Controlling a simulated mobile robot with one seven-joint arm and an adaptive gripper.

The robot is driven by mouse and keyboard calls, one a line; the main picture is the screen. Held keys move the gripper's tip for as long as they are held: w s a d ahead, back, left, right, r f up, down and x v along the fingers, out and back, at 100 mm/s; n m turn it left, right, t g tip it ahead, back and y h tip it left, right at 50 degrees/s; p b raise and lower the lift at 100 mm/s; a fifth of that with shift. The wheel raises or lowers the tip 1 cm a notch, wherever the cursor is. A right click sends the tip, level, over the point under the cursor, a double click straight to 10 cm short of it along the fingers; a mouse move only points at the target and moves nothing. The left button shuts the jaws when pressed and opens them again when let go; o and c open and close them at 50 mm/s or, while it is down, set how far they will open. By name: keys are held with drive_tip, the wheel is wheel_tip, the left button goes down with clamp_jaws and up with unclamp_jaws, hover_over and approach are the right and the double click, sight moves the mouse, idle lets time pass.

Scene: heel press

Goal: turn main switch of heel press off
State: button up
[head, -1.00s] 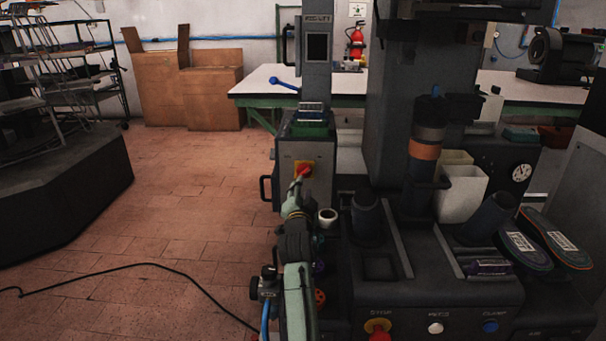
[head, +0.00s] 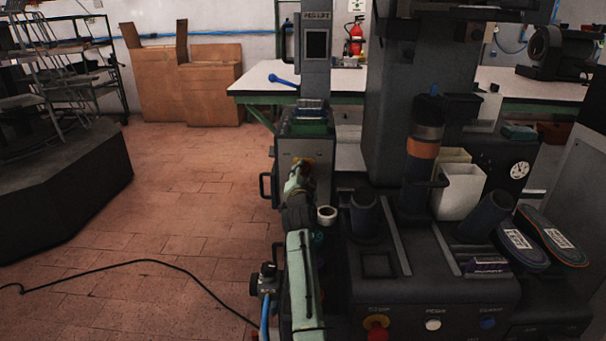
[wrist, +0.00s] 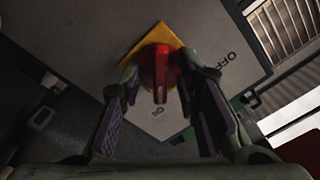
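The main switch is a red handle (wrist: 160,72) on a yellow plate (wrist: 143,40), set on the grey front of the box (head: 302,148) left of the press. In the wrist view the handle points down toward a small label (wrist: 157,111) that seems to read ON; the OFF label (wrist: 232,60) is to the right. My gripper (wrist: 160,82) has its fingers on either side of the handle, with visible gaps, so it looks open. In the head view my gripper (head: 302,170) covers most of the switch, and a bit of yellow shows above it.
The press base (head: 430,280) with its buttons stands close on the right. A white cup-like part (head: 327,216) is right beside my arm. A black handle (head: 266,188) sticks out left of the box. The brick floor (head: 180,215) at left is free except for a black cable (head: 140,262).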

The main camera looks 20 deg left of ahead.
clamp_jaws()
drive_tip(key=shift+n, duration=0.3)
idle(0.3)
drive_tip(key=n, duration=0.3)
drive_tip(key=shift+n, duration=0.3)
drive_tip(key=n, duration=0.3)
drive_tip(key=shift+n, duration=0.4)
drive_tip(key=n, duration=0.5)
drive_tip(key=shift+p, duration=0.4)
drive_tip(key=shift+n+p, duration=0.6)
drive_tip(key=shift+n, duration=1.8)
